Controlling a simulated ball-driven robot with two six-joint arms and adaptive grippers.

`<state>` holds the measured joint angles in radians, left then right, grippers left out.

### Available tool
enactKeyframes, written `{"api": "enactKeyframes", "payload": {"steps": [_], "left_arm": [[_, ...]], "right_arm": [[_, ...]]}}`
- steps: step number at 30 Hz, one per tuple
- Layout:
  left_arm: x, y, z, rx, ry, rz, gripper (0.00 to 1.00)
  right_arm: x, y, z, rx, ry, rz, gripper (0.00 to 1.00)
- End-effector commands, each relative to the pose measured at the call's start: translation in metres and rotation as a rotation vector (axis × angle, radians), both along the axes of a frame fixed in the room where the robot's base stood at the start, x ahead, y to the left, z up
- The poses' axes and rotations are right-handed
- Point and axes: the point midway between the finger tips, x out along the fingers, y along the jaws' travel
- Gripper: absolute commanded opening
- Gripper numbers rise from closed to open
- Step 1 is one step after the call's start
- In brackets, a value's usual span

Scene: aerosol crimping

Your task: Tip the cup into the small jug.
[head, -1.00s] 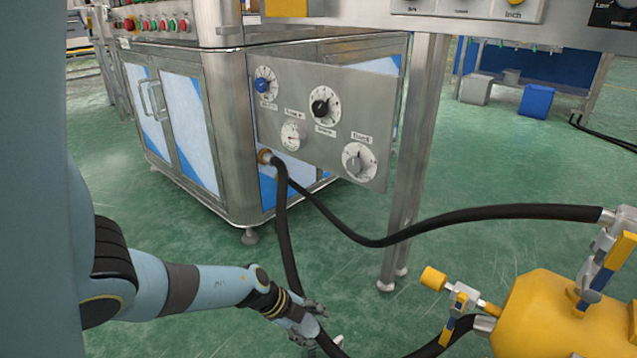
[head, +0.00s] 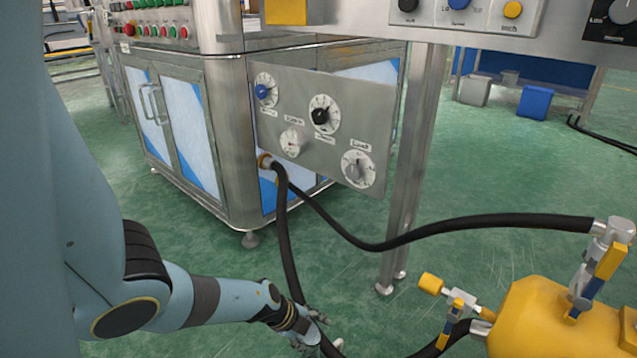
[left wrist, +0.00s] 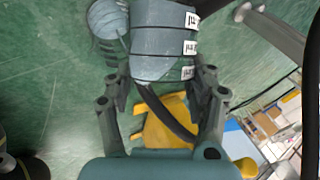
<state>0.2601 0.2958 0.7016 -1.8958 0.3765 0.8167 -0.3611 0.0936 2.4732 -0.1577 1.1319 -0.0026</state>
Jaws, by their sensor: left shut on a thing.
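My left gripper (head: 318,333) is low in the head view, below the end of my left arm. A small pale thing (head: 333,347) shows at its fingertips, partly cut off by the bottom edge; I cannot tell whether it is the cup. In the left wrist view the two fingers of the left gripper (left wrist: 163,85) stand apart, with a grey-blue rounded shape bearing white labels beyond and between them. I cannot tell whether that shape is part of me. No small jug can be made out. My right gripper is not in view.
A yellow tank (head: 560,325) with valves stands at the lower right. A steel post (head: 408,170) stands in the middle. Green floor (head: 500,170) is open behind.

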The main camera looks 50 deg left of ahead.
Motion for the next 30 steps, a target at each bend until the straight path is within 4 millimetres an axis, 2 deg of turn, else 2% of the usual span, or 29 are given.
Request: {"api": "enactKeyframes", "payload": {"steps": [5,16,30], "left_arm": [[0.0,0.0,0.0,0.002,0.0,0.0,0.21],[0.001,-0.003,-0.003,0.112,0.02,0.003,0.21],[0.0,-0.003,-0.007,0.138,0.026,0.0,0.21]], "right_arm": [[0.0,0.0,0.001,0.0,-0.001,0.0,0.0],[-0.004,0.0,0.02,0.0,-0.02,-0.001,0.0],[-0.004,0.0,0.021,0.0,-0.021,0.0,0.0]]}}
